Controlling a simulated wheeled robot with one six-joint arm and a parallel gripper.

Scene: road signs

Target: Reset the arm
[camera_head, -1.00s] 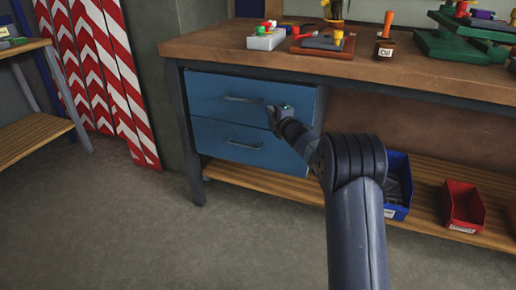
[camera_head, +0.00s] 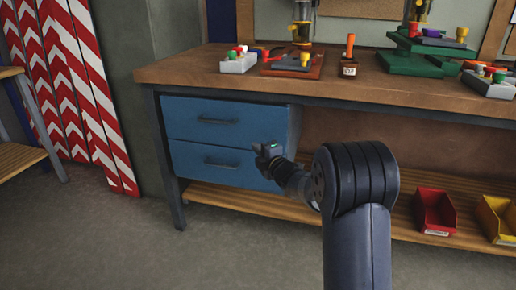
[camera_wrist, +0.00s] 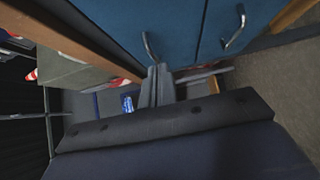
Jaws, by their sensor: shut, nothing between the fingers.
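My gripper (camera_head: 262,150) is in front of the blue drawer unit under the workbench, near the right end of the lower drawer (camera_head: 215,168). In the wrist view my gripper (camera_wrist: 157,70) shows its two fingers together, with nothing held. The upper drawer (camera_head: 215,121) and the lower drawer both look shut, each with a dark bar handle. In the wrist view the two handles (camera_wrist: 149,46) are beyond the fingers, apart from them.
The wooden workbench (camera_head: 230,78) carries several small trays and tools. A red bin (camera_head: 435,212) and a yellow bin (camera_head: 497,218) stand on its lower shelf. Red-and-white striped boards (camera_head: 85,100) lean at the left. The grey floor (camera_head: 120,240) in front is clear.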

